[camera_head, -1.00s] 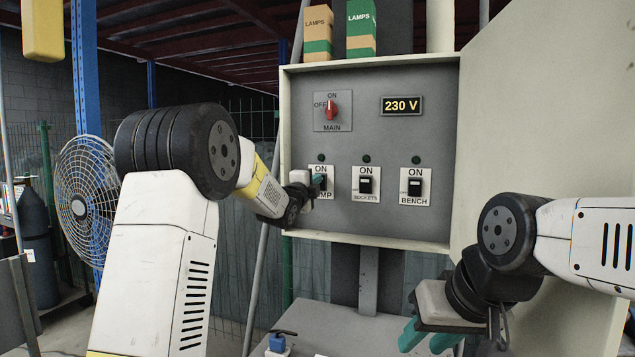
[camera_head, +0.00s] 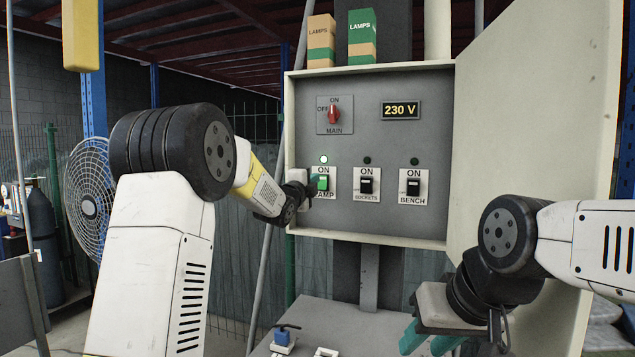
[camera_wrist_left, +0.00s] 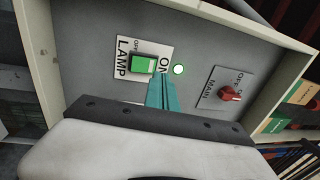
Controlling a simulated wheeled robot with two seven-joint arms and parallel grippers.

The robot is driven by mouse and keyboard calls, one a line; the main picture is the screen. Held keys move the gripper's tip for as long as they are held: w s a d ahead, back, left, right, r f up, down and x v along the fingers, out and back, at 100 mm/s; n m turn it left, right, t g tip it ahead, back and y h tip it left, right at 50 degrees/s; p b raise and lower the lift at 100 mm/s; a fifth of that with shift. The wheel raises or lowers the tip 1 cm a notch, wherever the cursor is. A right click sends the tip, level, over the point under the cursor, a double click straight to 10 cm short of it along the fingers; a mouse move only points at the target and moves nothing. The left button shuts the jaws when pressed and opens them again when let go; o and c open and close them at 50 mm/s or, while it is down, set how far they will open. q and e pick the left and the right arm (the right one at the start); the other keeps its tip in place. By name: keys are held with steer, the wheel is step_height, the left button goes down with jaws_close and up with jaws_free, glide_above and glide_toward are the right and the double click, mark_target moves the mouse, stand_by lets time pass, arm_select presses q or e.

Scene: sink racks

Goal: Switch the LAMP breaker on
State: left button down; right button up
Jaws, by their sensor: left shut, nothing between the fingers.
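The LAMP breaker (camera_head: 323,183) is at the lower left of the grey panel, and its rocker shows green. The round light (camera_head: 323,160) above it glows green-white. In the left wrist view the green rocker (camera_wrist_left: 144,63) sits on its white plate, with the lit lamp (camera_wrist_left: 179,69) beside the word ON. My left gripper (camera_head: 313,178) is shut and empty, its teal fingertips (camera_wrist_left: 162,82) at the ON end of the plate, beside the rocker. Whether they touch it I cannot tell. My right gripper (camera_head: 424,338) hangs at the lower right, its teal fingers apart and empty.
The red MAIN knob (camera_head: 334,115) and a 230 V display (camera_head: 400,110) are above. The SOCKETS breaker (camera_head: 366,185) and BENCH breaker (camera_head: 413,187) are black, their lights dark. The open cabinet door (camera_head: 530,120) stands at right. A bench (camera_head: 350,325) lies below.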

arm_select(q)
steer(key=s+a+r, duration=0.1)
steer(key=s+a, duration=0.2)
steer(key=s, duration=0.5)
steer(key=shift+s+r, duration=0.15)
steer(key=shift+s, duration=0.15)
steer(key=s+a+f+n+g+y, duration=0.2)
steer(key=s+a+f+n+g, duration=0.15)
steer(key=s+n, duration=0.3)
steer(key=s+a+f+n+g+y, duration=0.25)
steer(key=s+a+n, duration=0.2)
steer(key=s, duration=0.25)
steer(key=s+f+n+g, duration=0.3)
steer(key=s+f+n, duration=0.2)
steer(key=s, duration=0.7)
steer(key=s+d+f+n+g, duration=0.1)
steer(key=s+f+n+g, duration=0.2)
steer(key=s, duration=1)
step_height(320, 180, down, 5)
steer(key=shift+d+f+n+h, duration=0.1)
steer(key=shift+d+n+h, duration=0.2)
steer(key=shift+n, duration=0.7)
